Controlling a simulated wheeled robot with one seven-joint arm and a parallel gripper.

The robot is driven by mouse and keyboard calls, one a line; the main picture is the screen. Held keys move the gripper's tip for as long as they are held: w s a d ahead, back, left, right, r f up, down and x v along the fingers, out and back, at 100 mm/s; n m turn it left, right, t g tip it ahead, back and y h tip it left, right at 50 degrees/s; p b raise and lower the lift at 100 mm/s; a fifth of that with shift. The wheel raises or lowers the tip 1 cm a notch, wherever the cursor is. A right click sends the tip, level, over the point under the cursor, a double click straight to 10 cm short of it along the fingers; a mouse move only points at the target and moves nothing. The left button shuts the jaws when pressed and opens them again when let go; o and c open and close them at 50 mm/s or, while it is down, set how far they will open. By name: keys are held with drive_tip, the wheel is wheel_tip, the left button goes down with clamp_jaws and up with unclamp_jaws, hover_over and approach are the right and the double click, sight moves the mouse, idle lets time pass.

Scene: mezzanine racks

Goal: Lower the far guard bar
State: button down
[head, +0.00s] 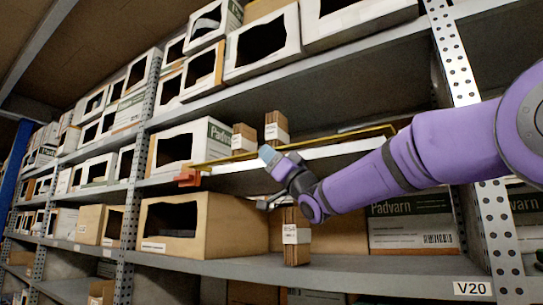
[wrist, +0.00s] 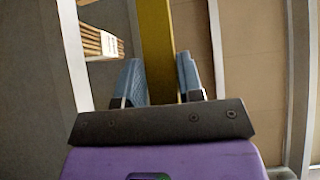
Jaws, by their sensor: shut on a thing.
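The guard bar is a thin yellow bar (head: 345,136) that runs along the front of a middle shelf in the head view, close to level. An orange-red bracket (head: 187,178) sits at its left end, by the rack post. My gripper (head: 268,154) is at the bar's left-middle part. In the wrist view, the yellow bar (wrist: 157,40) passes between the two blue-grey fingers of my gripper (wrist: 162,80), which are shut on it. My gripper and arm hide parts of the bar and shelf in the head view.
A perforated post (head: 455,50) rises at the right. A V20 label (head: 472,288) marks the lower shelf edge.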

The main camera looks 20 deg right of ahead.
drive_tip(key=shift+w+d, duration=0.1)
drive_tip(key=c, duration=0.8)
unclamp_jaws()
drive_tip(key=shift+o, duration=0.2)
drive_tip(key=shift+f, duration=0.1)
drive_tip(key=v, duration=1)
drive_tip(key=shift+s+d+f, duration=0.15)
drive_tip(key=shift+s+f, duration=0.05)
drive_tip(key=shift+f, duration=0.05)
drive_tip(key=shift+f+h, duration=0.1)
drive_tip(key=shift+h, duration=0.3)
